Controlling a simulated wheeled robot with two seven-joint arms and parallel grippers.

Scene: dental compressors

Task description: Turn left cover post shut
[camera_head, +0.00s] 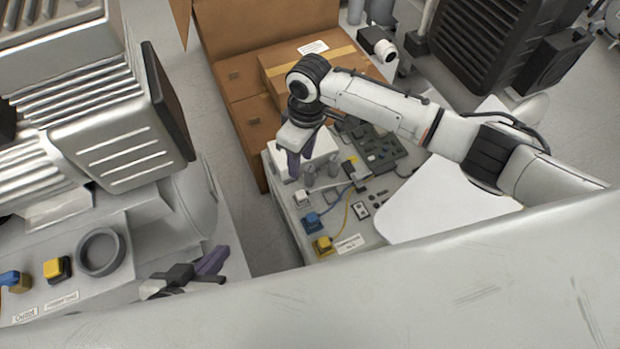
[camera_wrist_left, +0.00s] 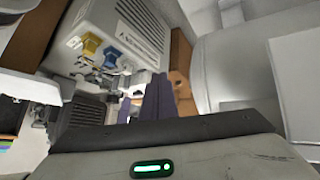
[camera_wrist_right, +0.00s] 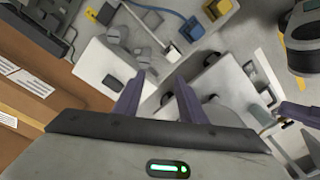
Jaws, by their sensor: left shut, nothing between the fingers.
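Short grey posts stand by a white box on the compressor panel in the head view; one post (camera_head: 308,175) is just below my right gripper and another post (camera_head: 333,168) is to its right. I cannot tell for certain which is the left cover post. My left gripper (camera_head: 215,265) is shut and empty at lower left, away from the posts.
A blue connector (camera_head: 312,222) and a yellow connector (camera_head: 323,245) sit on the panel's near side. Cardboard boxes (camera_head: 235,85) stand behind. A large ribbed compressor (camera_head: 120,150) fills the left, with a grey ring (camera_head: 101,251) below it. A floor gap separates the two units.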

